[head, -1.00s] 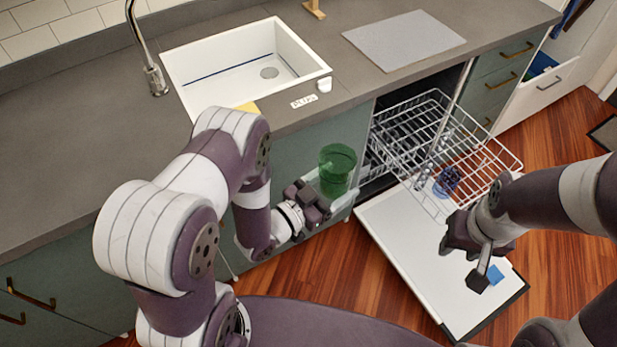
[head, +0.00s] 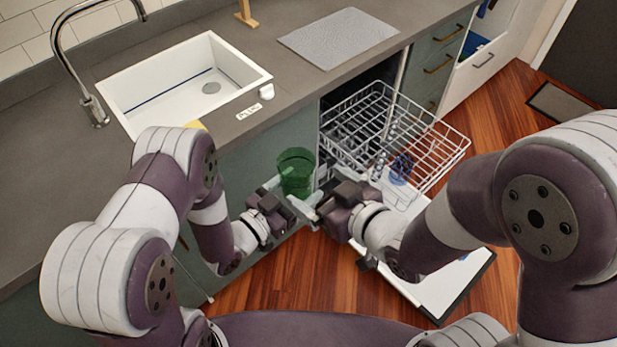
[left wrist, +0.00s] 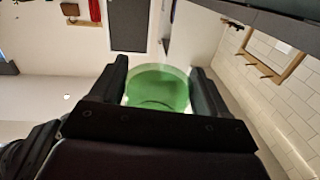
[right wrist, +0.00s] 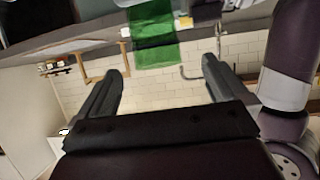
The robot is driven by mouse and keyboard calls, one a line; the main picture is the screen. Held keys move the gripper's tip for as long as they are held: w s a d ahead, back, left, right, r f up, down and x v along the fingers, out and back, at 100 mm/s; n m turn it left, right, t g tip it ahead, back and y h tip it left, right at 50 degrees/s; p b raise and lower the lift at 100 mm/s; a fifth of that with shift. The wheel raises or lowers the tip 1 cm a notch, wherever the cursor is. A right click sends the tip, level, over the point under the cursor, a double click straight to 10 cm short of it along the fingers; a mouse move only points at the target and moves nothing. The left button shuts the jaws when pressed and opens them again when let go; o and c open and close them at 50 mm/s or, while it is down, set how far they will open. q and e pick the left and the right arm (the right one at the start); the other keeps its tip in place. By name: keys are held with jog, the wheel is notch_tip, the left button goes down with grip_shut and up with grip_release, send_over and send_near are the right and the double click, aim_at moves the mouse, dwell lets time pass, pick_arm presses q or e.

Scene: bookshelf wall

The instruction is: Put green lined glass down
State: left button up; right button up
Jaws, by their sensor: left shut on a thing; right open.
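The green glass (head: 296,172) is held upright in front of the counter cabinets, beside the open dishwasher. My left gripper (head: 278,192) is shut on it from the left; the left wrist view shows the glass (left wrist: 160,88) between both fingers. My right gripper (head: 310,195) is open and close to the glass on its right side. In the right wrist view the glass (right wrist: 153,35) appears beyond the open fingers, with nothing between them. I cannot tell whether the right fingers touch the glass.
The dishwasher rack (head: 440,150) is pulled out, with a blue glass (head: 401,168) in it. The lowered dishwasher door (head: 450,290) lies below. A white sink (head: 185,85) and a grey mat (head: 338,38) are on the counter, with bare counter between them.

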aim_at(285, 166)
pick_arm(q)
jog(key=shift+w, duration=0.1)
pick_arm(e)
jog(key=x, duration=1)
jog(key=shift+w+f, duration=0.1)
jog(key=shift+f, duration=0.05)
jog(key=c, duration=1)
pick_arm(q)
jog(key=o, duration=1.1)
jog(key=shift+a, duration=0.1)
